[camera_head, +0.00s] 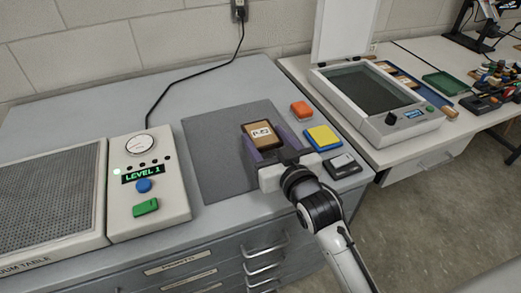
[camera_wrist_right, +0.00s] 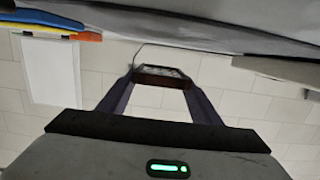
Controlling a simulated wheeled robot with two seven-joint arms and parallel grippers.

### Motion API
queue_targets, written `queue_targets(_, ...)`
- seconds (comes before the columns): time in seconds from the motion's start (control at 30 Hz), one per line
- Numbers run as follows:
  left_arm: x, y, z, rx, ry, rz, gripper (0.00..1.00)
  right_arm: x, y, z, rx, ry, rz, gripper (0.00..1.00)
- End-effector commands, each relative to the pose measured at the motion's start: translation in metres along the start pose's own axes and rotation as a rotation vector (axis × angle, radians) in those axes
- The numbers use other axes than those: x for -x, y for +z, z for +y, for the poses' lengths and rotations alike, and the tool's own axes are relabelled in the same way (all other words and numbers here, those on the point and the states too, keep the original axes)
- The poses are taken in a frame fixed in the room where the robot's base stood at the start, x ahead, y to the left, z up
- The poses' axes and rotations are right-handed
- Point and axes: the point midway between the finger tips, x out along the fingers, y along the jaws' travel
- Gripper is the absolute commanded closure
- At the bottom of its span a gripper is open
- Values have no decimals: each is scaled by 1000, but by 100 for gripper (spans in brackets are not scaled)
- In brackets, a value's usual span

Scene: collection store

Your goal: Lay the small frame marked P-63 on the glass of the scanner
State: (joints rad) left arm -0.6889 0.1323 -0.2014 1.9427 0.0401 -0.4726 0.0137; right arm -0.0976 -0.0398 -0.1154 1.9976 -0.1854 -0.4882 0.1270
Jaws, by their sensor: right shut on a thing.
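My right gripper (camera_head: 264,143) is shut on a small brown frame (camera_head: 258,129) with a white label; the mark starts with P, and the rest is too small to read surely. The frame is over the right part of the dark grey mat; I cannot tell how far above it. In the right wrist view the frame (camera_wrist_right: 163,71) sits between the two finger ends, seen edge-on. The scanner (camera_head: 410,123) stands on the right table, lid (camera_head: 344,32) raised, its dark glass (camera_head: 368,90) bare. My left gripper is not in view.
Orange (camera_head: 301,109), yellow-blue (camera_head: 323,138) and black-grey (camera_head: 343,165) blocks lie right of the mat (camera_head: 207,150). A control box (camera_head: 165,210) and perforated vacuum table (camera_head: 45,200) are left. A gap separates cabinet and scanner table. More frames (camera_head: 405,82) and a green tray (camera_head: 446,84) lie beyond the scanner.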

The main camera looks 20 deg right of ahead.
Motion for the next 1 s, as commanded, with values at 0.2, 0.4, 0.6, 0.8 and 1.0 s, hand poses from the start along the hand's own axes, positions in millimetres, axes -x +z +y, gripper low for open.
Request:
queue_targets(0.2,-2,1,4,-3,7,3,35,-3,24,0,-1,1,-1,65)
queue_targets(0.4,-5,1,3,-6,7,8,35,-7,48,0,-1,1,1,65)
queue_targets(0.6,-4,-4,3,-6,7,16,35,-7,48,0,-1,1,3,65)
queue_targets(0.8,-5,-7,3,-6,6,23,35,-8,52,0,-1,1,3,65)
queue_targets(1.0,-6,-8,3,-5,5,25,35,-7,52,0,-1,1,2,23)
